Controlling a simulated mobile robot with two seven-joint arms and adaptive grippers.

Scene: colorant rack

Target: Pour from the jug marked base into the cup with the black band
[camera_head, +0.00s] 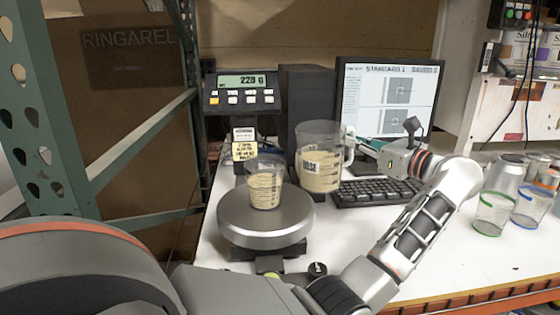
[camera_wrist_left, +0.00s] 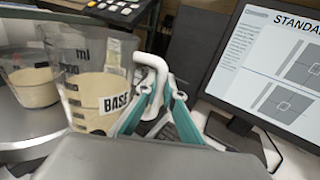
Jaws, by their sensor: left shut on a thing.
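The clear jug marked BASE (camera_head: 319,160) holds beige liquid and stands upright just right of the scale. It also shows in the left wrist view (camera_wrist_left: 88,85), with its label and white handle. My left gripper (camera_head: 360,147) reaches it from the right, its teal fingers shut on the handle in the left wrist view (camera_wrist_left: 157,98). I cannot tell whether the jug's bottom touches the table. A clear cup (camera_head: 265,185) with beige liquid sits on the scale's round plate; its rim looks dark. It also shows in the left wrist view (camera_wrist_left: 33,85). My right gripper is out of view.
The scale plate (camera_head: 262,222) is grey; its display (camera_head: 241,81) reads about 228 g. A keyboard (camera_head: 368,193) and monitor (camera_head: 388,100) stand behind my left arm. At the right are cups with green (camera_head: 490,222) and blue (camera_head: 529,209) bands and other vessels.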

